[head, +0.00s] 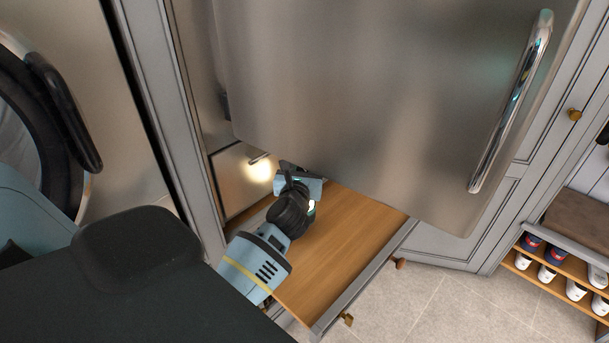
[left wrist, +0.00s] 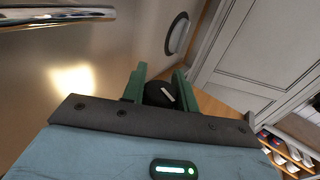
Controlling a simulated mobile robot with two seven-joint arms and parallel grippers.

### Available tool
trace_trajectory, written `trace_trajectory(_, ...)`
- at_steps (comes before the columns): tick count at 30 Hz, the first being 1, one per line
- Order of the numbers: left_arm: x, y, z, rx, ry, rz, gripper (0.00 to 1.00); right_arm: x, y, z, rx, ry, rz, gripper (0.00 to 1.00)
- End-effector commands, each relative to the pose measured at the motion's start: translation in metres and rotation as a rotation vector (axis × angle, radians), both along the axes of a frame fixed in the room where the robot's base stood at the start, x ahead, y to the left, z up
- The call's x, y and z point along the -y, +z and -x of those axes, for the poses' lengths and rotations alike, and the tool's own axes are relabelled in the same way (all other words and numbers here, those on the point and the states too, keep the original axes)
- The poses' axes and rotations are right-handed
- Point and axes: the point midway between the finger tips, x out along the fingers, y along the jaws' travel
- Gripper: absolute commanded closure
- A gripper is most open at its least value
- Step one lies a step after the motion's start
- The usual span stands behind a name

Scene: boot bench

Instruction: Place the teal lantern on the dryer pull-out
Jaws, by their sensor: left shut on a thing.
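The wooden pull-out (head: 345,240) extends from the grey cabinet, below a large steel door, with a grey front edge. My left gripper (head: 303,183) is over its inner left part in the head view. In the left wrist view the gripper (left wrist: 160,88) has dark green fingers shut on a dark round piece with a pale bar, seemingly the lantern (left wrist: 158,95). Little of the lantern shows and its teal body cannot be made out. Whether it touches the pull-out cannot be told. My right gripper is not in view.
A big steel door (head: 370,100) with a chrome handle (head: 510,105) hangs over the back of the pull-out. A round-doored machine (head: 50,110) stands at the left. A shoe rack (head: 560,270) is at the right. The pull-out's visible front and right surface is bare.

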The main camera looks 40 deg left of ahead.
Motion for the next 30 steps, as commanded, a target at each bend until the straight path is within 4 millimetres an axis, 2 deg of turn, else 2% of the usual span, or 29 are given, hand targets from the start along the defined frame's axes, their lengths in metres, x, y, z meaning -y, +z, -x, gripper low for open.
trace_trajectory(4,-0.005,0.0,-0.007,0.002,0.0,-0.001,1.0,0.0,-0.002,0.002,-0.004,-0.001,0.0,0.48)
trace_trajectory(13,-0.004,-0.035,-0.006,-0.003,0.0,0.001,1.0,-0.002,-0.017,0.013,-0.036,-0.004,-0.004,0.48)
trace_trajectory(27,-0.004,-0.039,-0.006,0.002,0.0,0.0,1.0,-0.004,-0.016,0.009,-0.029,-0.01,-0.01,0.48)
trace_trajectory(28,-0.004,-0.039,-0.006,0.0,0.0,0.001,0.67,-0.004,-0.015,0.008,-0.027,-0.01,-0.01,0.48)
trace_trajectory(30,-0.004,-0.039,-0.006,0.0,0.0,0.001,0.58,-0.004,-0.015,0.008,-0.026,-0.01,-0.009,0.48)
